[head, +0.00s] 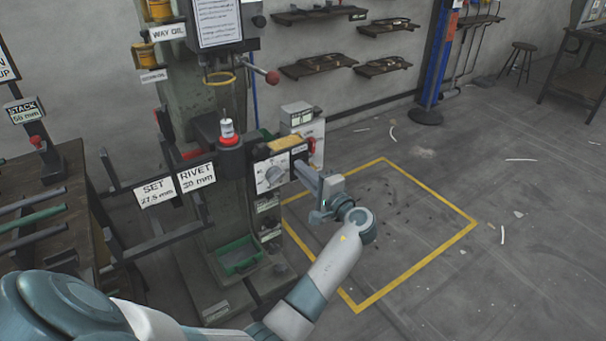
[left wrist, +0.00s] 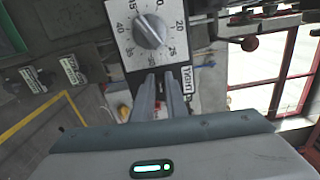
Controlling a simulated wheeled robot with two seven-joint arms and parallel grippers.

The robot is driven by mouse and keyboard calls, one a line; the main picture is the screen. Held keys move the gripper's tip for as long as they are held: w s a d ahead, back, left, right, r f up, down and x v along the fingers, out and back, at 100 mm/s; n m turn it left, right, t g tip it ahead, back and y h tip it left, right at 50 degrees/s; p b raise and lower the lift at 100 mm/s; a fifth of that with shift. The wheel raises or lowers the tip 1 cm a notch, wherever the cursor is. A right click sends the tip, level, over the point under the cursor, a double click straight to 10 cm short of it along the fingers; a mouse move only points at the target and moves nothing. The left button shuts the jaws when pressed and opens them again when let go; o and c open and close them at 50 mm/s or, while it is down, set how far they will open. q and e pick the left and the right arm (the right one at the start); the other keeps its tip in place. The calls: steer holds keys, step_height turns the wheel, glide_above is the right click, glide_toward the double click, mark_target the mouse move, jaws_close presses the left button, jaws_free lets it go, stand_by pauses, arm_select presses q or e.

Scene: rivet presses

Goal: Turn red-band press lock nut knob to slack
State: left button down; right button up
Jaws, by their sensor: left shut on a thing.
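The red-band press (head: 180,85) stands in the middle of the head view, with a red ring (head: 230,141) around its spindle. A dial plate (head: 286,173) with a grey pointer knob (head: 273,175) is on its front; the pointer knob also shows in the left wrist view (left wrist: 149,31). My left gripper (head: 301,168) reaches the plate's right side. In the left wrist view its fingers (left wrist: 160,76) are shut just below the numbered dial, slightly apart at the tips. The lock nut knob is hidden between and behind them. My right gripper is out of view.
A red knob (head: 312,145) sits just above my left fingers. A red-balled lever (head: 272,77) sticks out higher up. SET and RIVET signs (head: 196,177) hang on the left, near a workbench (head: 60,215). Floor inside the yellow outline (head: 420,233) is mostly clear.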

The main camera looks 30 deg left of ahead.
arm_select(q)
steer(key=shift+f, duration=0.15)
steer(key=c, duration=1.8)
jaws_free()
steer(key=shift+o, duration=0.2)
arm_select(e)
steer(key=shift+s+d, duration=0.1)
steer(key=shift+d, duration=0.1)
